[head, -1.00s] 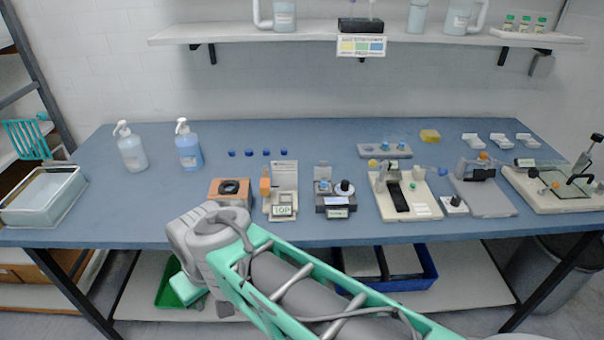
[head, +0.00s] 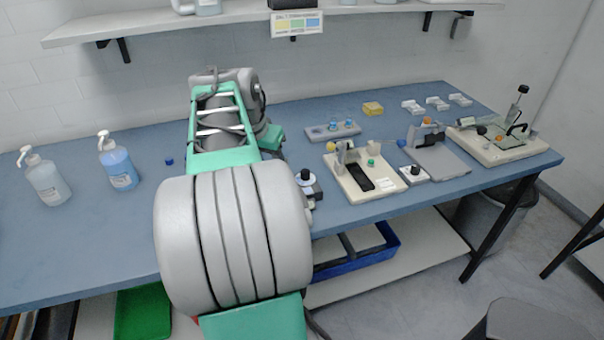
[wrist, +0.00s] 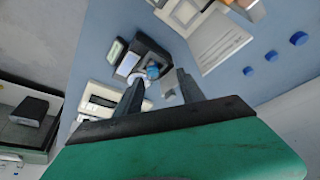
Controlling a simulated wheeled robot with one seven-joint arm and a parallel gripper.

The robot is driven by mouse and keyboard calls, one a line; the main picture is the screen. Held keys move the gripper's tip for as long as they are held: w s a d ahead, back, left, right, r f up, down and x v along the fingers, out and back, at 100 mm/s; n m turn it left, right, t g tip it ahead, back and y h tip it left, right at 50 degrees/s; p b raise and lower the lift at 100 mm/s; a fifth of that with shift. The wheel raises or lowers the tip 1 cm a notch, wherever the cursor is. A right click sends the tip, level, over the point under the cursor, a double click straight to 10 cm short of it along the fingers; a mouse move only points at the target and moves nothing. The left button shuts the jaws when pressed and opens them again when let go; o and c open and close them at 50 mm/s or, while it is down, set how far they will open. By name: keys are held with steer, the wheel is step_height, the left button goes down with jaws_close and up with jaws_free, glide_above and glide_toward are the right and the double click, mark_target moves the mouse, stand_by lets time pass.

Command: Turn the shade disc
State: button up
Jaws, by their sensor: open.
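A small dark instrument (wrist: 152,52) stands on the bench in the wrist view, with a round pale part and a blue top (wrist: 152,72) near my fingertips. In the head view my arm mostly hides this instrument; a black knob on a white disc (head: 308,186) shows at its right side. This may be the shade disc, but I cannot tell for sure. My gripper (wrist: 160,77) points down over the instrument, with its fingers apart and nothing visibly held. Whether a finger touches the disc cannot be told. In the head view the fingertips are hidden behind my arm.
A pale stand with a printed card (wrist: 215,45) and several blue caps (wrist: 299,38) lie beside the instrument. A cream device with a black strip (head: 358,180) stands to the right. Pump bottles (head: 118,162) stand left. The bench front edge is close.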

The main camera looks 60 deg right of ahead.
mark_target(305, 171)
steer(key=s+d+m+g, duration=0.1)
steer(key=s+d+m, duration=0.2)
steer(key=s+d, duration=0.25)
steer(key=x, duration=0.7)
steer(key=shift+w+d+f, duration=0.1)
steer(key=shift+w+f, duration=0.05)
jaws_close()
